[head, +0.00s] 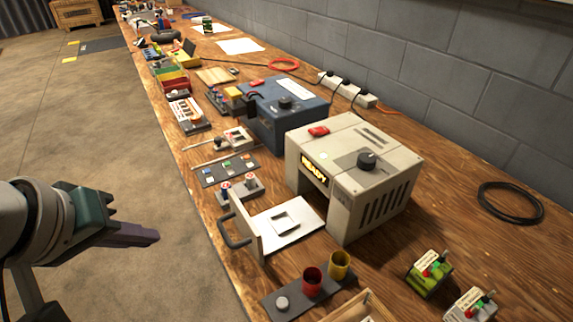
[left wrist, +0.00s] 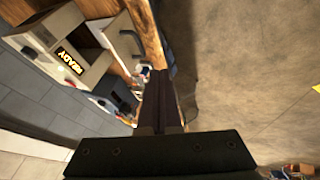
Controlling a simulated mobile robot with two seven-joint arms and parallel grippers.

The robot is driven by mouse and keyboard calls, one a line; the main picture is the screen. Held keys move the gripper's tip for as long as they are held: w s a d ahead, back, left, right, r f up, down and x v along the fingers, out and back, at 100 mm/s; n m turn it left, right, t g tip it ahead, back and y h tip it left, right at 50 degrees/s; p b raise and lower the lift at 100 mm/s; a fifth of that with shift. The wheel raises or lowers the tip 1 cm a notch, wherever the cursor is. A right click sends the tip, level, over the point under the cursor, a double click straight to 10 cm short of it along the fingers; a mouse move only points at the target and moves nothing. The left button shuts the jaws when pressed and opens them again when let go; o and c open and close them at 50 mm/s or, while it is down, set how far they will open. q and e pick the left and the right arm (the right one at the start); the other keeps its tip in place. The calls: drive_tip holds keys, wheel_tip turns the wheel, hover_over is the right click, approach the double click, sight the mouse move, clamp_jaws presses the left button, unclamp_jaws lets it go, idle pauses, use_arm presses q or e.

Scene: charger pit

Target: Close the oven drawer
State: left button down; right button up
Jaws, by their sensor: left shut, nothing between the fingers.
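The cream oven (head: 365,170) stands on the wooden bench, with a lit READY sign on its front. It also shows at the upper left of the left wrist view (left wrist: 82,40). Its drawer (head: 301,232) is pulled out toward the bench's front edge, with a square recess in its tray. A dark handle (head: 233,236) is on the drawer's front panel. My left gripper (head: 155,237) is shut and empty, off the bench's front edge over the floor, to the left of the handle and apart from it. Its fingers (left wrist: 160,100) show in the left wrist view. My right gripper is not in view.
A dark strip with a red cup (head: 312,281) and a yellow cup (head: 340,264) lies close to the drawer's near side. Small switch blocks (head: 240,190) stand on its far side. A blue box (head: 283,110) stands behind the oven.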

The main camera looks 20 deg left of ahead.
use_arm(q)
drive_tip(key=w+d+b+x, duration=0.1)
drive_tip(key=b+x, duration=0.1)
drive_tip(key=x, duration=0.5)
drive_tip(key=d+r+b+x, duration=0.1)
drive_tip(key=b+x, duration=0.2)
drive_tip(key=x, duration=0.4)
drive_tip(key=shift+w+d, duration=0.3)
drive_tip(key=shift+w, duration=0.05)
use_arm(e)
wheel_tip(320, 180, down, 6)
use_arm(q)
drive_tip(key=shift+r, duration=0.1)
